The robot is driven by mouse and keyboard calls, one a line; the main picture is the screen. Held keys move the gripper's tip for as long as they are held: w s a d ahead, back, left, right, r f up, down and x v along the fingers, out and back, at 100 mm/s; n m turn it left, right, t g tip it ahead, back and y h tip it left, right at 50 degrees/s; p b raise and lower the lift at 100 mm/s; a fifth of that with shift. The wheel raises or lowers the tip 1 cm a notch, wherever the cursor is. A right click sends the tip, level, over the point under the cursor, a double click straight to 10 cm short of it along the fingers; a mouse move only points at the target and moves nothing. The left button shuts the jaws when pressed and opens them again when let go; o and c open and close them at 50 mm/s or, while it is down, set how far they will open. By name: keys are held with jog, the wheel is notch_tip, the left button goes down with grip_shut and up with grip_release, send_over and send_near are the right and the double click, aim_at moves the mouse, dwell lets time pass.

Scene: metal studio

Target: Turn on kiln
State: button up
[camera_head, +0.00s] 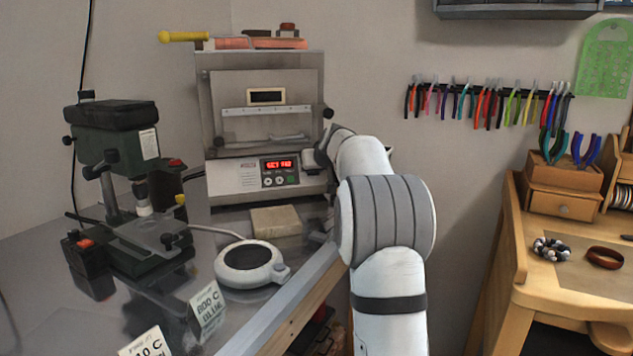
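The kiln (210,110) is a grey metal box standing at the back of the metal bench, with a small window in its front. Its control panel (267,174) is below, with a lit red display (279,164) and a row of small round buttons, one of them green. The display digits are too small to read surely. My gripper (314,158) is at the right edge of the control panel, at about display height. My arm comes up from the lower right and partly hides it. I cannot tell whether its fingers are open or touching the kiln.
A green drill press (115,130) stands left of the kiln. A round hot plate (249,260), a pale block (276,221) and temperature cards (207,310) are on the bench (290,300). A wooden workbench (560,290) stands at right, below a rack of pliers (490,100).

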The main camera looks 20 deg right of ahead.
jog(key=shift+t+b, duration=0.3)
jog(key=shift+b, duration=0.25)
jog(key=shift+f, duration=0.1)
jog(key=o, duration=1)
jog(key=v, duration=0.7)
jog(key=shift+s+a+r, duration=0.1)
jog(key=shift+s+r, duration=0.1)
jog(key=shift+s, duration=0.15)
